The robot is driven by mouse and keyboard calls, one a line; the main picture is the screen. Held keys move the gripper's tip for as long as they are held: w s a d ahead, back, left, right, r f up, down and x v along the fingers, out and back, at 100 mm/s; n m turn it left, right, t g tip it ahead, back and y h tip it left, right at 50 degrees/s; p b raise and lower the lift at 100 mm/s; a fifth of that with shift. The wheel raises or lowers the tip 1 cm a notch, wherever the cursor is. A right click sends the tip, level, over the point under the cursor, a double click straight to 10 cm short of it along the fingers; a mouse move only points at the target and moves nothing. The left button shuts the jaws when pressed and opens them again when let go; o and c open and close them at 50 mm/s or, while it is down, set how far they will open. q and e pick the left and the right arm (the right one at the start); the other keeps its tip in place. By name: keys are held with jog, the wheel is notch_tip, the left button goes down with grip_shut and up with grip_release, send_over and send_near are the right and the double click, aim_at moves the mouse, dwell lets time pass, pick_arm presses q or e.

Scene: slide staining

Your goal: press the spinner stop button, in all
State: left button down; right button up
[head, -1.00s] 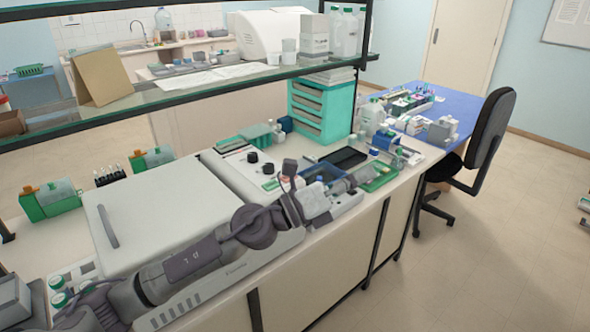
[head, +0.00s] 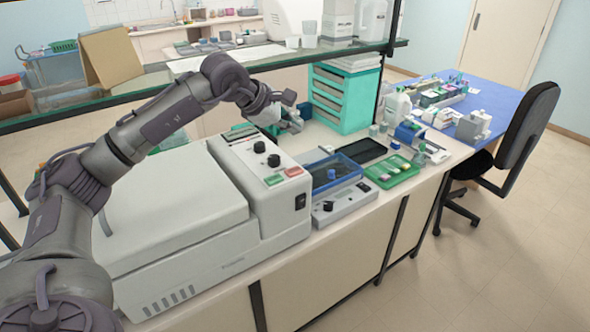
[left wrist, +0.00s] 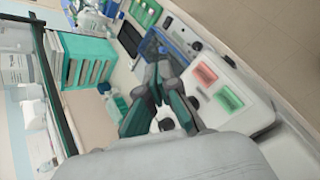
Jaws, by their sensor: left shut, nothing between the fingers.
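The spinner is a white machine (head: 180,205) with a raised control panel at its right end. The panel carries two black knobs (head: 273,160), a green button (head: 274,180) and a red button (head: 294,171); any lettering on them is too small to read. In the left wrist view the red button (left wrist: 205,73) and green button (left wrist: 229,98) show to the right of my fingers. My left gripper (head: 293,120) is shut and empty, held above and behind the panel, apart from both buttons. In the left wrist view its fingers (left wrist: 162,82) come together. My right gripper is not in view.
A blue tray (head: 350,178) and a small white device with a knob (head: 345,203) stand right of the spinner. A green tray (head: 392,182) lies farther right.

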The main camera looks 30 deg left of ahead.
aim_at(292, 171)
pick_arm(q)
notch_tip(292, 171, down, 9)
jog(key=b, duration=0.6)
jog(key=shift+r+b, duration=0.1)
jog(key=shift+b, duration=0.25)
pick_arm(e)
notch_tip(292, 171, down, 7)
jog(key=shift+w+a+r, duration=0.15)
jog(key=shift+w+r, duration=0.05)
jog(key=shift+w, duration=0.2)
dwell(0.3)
pick_arm(q)
jog(key=shift+f+b, duration=0.4)
jog(key=shift+b, duration=0.05)
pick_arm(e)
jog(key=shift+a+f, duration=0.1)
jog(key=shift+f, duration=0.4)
pick_arm(q)
jog(key=shift+f+b, duration=0.35)
jog(key=shift+f, duration=0.05)
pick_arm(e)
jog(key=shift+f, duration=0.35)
pick_arm(q)
jog(key=shift+r+p, duration=0.45)
jog(key=shift+r, duration=0.3)
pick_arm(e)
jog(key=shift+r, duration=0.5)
